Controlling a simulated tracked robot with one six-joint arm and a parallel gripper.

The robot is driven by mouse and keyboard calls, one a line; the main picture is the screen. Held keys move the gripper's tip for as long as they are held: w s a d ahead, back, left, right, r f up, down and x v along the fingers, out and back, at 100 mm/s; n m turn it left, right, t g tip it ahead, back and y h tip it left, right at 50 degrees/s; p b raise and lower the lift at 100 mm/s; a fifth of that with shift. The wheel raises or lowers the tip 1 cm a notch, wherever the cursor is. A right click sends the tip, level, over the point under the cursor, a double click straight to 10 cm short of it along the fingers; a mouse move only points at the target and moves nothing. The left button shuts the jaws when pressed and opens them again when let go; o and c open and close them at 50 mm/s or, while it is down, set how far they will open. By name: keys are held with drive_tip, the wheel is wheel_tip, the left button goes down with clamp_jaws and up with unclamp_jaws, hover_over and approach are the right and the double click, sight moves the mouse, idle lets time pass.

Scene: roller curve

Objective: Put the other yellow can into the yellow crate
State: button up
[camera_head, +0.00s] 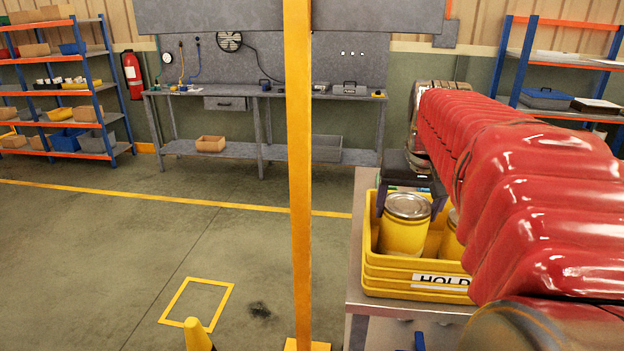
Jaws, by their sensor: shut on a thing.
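A yellow crate (420,275) with a white label reading "HOLD" stands on a grey table at the right. A yellow can (402,236) with a silver lid is upright within the crate opening at its left side. Its base is hidden or just meets the front wall, so I cannot tell whether it touches the crate floor. My gripper (408,198) is at this can's top, with dark fingers on either side, shut on it. A second yellow can (449,240) is in the crate to the right, mostly hidden by my red-sleeved arm.
A yellow post (299,180) rises left of the table (357,235). A grey workbench (265,95) and shelves line the back. My arm hides the crate's right side.

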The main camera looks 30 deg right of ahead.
drive_tip(key=shift+f, duration=0.8)
drive_tip(key=o, duration=1.7)
drive_tip(key=shift+c, duration=0.2)
drive_tip(key=shift+r, duration=0.1)
drive_tip(key=shift+s+r, duration=0.1)
drive_tip(key=shift+r, duration=4.05)
drive_tip(key=shift+d, duration=0.1)
drive_tip(key=w+d+r, duration=0.1)
drive_tip(key=w+d, duration=0.1)
drive_tip(key=d, duration=1.1)
drive_tip(key=shift+w+d, duration=0.3)
drive_tip(key=shift+d, duration=0.05)
